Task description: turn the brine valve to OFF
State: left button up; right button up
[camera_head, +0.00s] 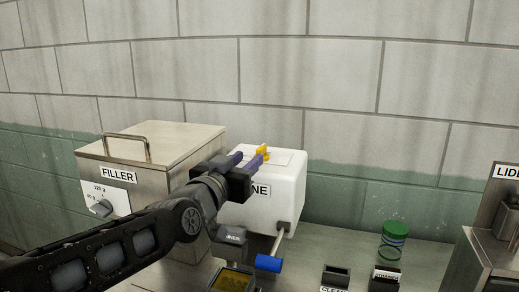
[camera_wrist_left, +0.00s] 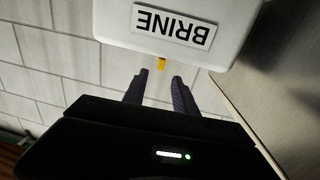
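The white brine box (camera_head: 272,205) stands on the steel counter, its BRINE label partly hidden by my left gripper. A yellow handle (camera_head: 264,151) sticks up at its top; it also shows as a small yellow piece (camera_wrist_left: 161,64) in the left wrist view. A rod with a blue grip (camera_head: 268,263) comes out of the box's lower front; which part is the brine valve, and any OFF mark, I cannot tell. My left gripper (camera_head: 250,161) is at the box's top edge, its purple fingers (camera_wrist_left: 160,77) apart, with the yellow piece between or just beyond the tips. My right gripper is out of view.
The steel FILLER box (camera_head: 150,165) with a dial (camera_head: 101,208) stands left of the brine box. A tray with yellow contents (camera_head: 234,281) is in front. A green-lidded jar (camera_head: 394,235) and a dark CLEAN holder (camera_head: 336,274) stand right. A steel machine (camera_head: 485,250) bounds the far right.

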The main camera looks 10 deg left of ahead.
aim_at(258, 150)
pick_arm(q)
jog(key=w+p, duration=0.1)
jog(key=w, duration=0.1)
jog(key=w+p, duration=0.1)
jog(key=w, duration=0.1)
jog(key=w+d+p, duration=0.1)
jog(key=w, duration=0.1)
jog(key=shift+w, duration=0.7)
jog(key=shift+c, duration=0.3)
grip_shut()
